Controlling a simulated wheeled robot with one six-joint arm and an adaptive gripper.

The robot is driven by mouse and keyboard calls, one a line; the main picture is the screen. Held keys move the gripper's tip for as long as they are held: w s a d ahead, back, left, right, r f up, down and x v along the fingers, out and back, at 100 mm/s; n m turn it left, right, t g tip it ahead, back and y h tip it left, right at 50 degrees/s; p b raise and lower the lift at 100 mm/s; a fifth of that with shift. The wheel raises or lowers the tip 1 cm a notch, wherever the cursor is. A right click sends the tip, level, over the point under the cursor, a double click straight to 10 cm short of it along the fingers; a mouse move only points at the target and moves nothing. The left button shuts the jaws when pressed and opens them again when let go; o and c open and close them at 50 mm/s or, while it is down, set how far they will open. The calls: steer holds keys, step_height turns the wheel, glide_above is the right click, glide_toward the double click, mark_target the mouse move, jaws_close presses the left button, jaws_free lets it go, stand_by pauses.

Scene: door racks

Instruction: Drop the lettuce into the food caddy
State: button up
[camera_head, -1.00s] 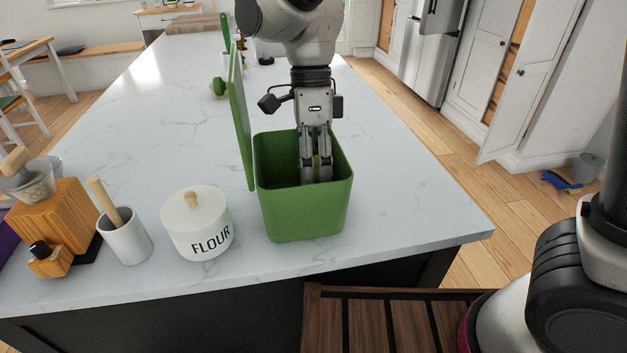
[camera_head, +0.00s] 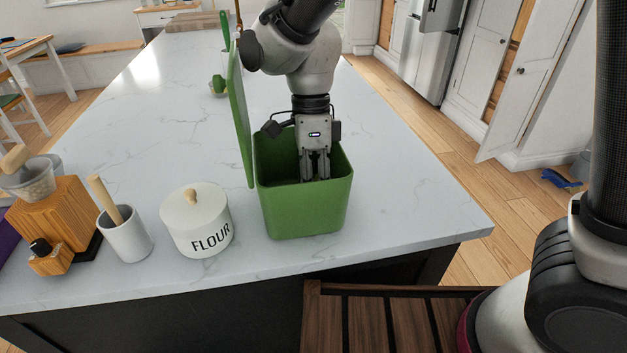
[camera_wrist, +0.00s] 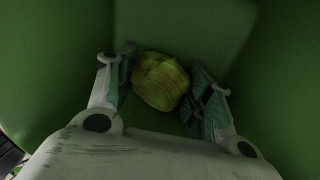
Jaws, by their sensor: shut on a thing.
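The food caddy (camera_head: 303,212) is a green open-topped bin on the white counter, with its green lid (camera_head: 240,125) standing upright at the left side. My gripper (camera_head: 315,176) reaches straight down into the caddy, and its fingertips are hidden behind the front wall. In the wrist view, the yellow-green lettuce (camera_wrist: 160,82) lies between the two fingers of my gripper (camera_wrist: 164,64), which is shut on it. Green caddy walls surround both. The lettuce is not visible in the head view.
A white flour canister (camera_head: 195,225) stands left of the caddy, with a white mortar and pestle (camera_head: 125,238) and a wooden block (camera_head: 60,215) farther left. The counter right of the caddy is clear up to its edge.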

steer(key=o, duration=0.6)
steer(key=shift+f, duration=0.1)
steer(key=shift+o, duration=0.2)
steer(key=shift+s, duration=0.1)
steer(key=v, duration=1.2)
steer(key=w+d+r+n+t+y, duration=0.1)
steer(key=w+d+r+n, duration=0.25)
steer(key=d, duration=0.65)
steer(key=s+d+n+t, duration=0.2)
steer(key=s+d+n, duration=0.1)
steer(key=d, duration=0.6)
steer(key=s+d+n+t, duration=0.2)
steer(key=s+d+n, duration=0.2)
steer(key=d, duration=0.6)
steer(key=s+d+n+t, duration=0.2)
steer(key=s+d+n, duration=0.2)
steer(key=d, duration=0.6)
steer(key=shift+d+n+h, duration=0.2)
steer(key=shift+n+h, duration=0.1)
steer(key=shift+n, duration=0.45)
